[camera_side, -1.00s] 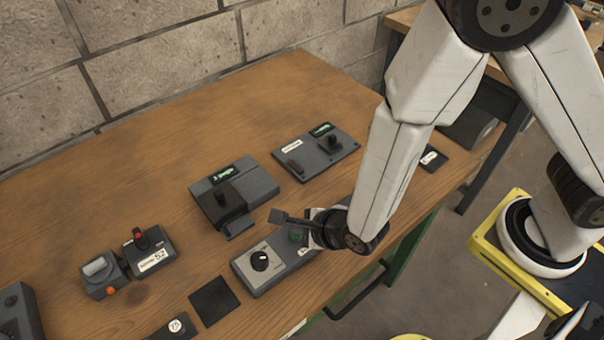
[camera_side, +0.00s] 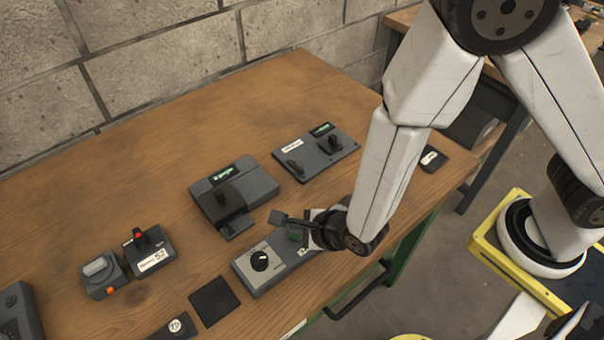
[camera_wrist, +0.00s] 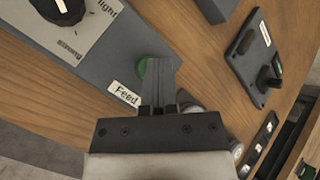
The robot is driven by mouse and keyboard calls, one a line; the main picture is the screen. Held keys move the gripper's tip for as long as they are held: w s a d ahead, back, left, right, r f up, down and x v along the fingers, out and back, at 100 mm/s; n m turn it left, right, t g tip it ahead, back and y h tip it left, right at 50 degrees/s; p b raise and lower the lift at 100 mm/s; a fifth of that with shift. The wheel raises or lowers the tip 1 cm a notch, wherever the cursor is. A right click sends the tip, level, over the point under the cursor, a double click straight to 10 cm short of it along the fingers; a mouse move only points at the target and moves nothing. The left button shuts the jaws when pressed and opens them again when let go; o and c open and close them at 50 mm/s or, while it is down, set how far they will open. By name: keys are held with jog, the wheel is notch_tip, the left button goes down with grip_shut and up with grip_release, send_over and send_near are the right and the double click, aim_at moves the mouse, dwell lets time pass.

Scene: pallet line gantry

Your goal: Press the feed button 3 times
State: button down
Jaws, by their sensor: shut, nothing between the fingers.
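The feed button is green and sits on a grey control box (camera_side: 277,262) beside a white "Feed" label (camera_wrist: 124,93). In the wrist view part of the green button (camera_wrist: 143,68) shows beside my fingertips, which hide the rest of it.
The same box carries a black knob (camera_side: 260,260) marked "light". A grey unit with a display (camera_side: 235,190) and a plate with levers (camera_side: 316,152) stand behind. A red-topped joystick box (camera_side: 151,250) and a dark square pad (camera_side: 214,301) lie left, with bare wood between.

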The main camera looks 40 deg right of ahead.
jog(key=shift+r, duration=0.85)
jog(key=shift+r, duration=0.1)
jog(key=shift+r, duration=2.4)
jog(key=shift+r, duration=0.1)
dwell(0.9)
jog(key=shift+r, duration=1.8)
jog(key=shift+f, duration=0.15)
jog(key=shift+f, duration=4.25)
